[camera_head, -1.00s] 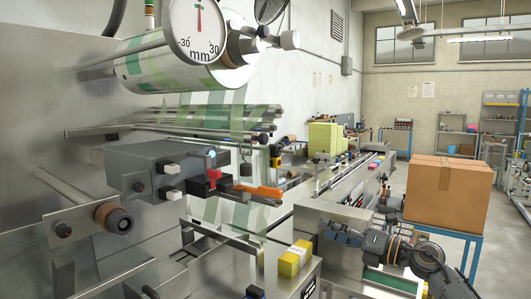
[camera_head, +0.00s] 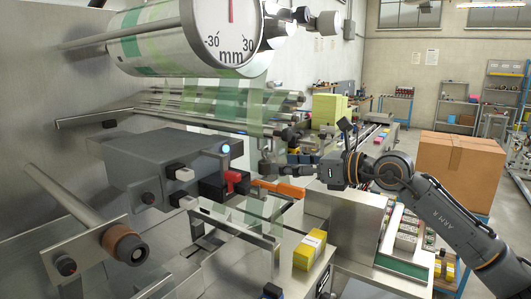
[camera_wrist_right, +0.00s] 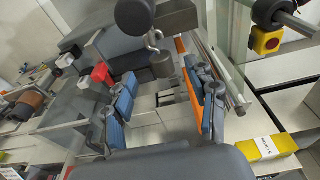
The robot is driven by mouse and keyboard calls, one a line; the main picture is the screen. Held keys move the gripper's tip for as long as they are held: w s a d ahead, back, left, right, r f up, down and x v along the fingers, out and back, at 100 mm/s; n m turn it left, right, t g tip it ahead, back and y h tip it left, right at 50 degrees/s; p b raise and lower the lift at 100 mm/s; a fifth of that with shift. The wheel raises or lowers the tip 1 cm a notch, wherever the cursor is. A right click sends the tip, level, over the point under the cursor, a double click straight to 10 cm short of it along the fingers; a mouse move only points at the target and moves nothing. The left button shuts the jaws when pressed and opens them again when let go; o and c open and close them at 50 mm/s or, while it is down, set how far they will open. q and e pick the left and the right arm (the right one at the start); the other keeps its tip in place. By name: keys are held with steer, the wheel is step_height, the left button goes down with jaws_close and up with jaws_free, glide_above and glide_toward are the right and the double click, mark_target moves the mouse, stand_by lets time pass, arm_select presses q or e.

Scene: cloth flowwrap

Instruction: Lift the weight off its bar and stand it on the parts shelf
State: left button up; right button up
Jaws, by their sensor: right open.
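The weight (camera_wrist_right: 162,65) is a small dark grey cylinder hanging from a hook on its bar in the right wrist view. My right gripper (camera_wrist_right: 160,84) is open and empty there, its two blue-padded fingers apart, with the weight near the gap between the tips. I cannot tell whether a finger touches it. In the head view my right gripper (camera_head: 284,170) reaches in from the right and partly hides the weight. My left gripper is in neither current view. I cannot tell for sure which surface is the parts shelf.
A grey box with a red part (camera_head: 233,179) and an orange bar (camera_head: 279,188) are close to the gripper. A yellow box (camera_head: 309,250) stands on the steel surface below. A film roll (camera_head: 150,45) and dial gauge (camera_head: 230,30) are above. A cardboard carton (camera_head: 460,165) is at right.

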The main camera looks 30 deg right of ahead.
mark_target(268, 161)
steer(key=p+x, duration=0.5)
steer(key=x, duration=0.1)
steer(key=shift+w+r, duration=0.1)
steer(key=shift+r, duration=0.1)
steer(key=shift+w+a+f, duration=0.2)
steer(key=shift+w, duration=0.15)
arm_select(q)
step_height(268, 161, up, 6)
steer(key=w, duration=0.1)
steer(key=shift+w, duration=0.35)
steer(key=shift+d+r, duration=0.1)
arm_select(e)
jaws_close()
steer(key=c, duration=0.9)
jaws_free()
steer(key=shift+c, duration=1.2)
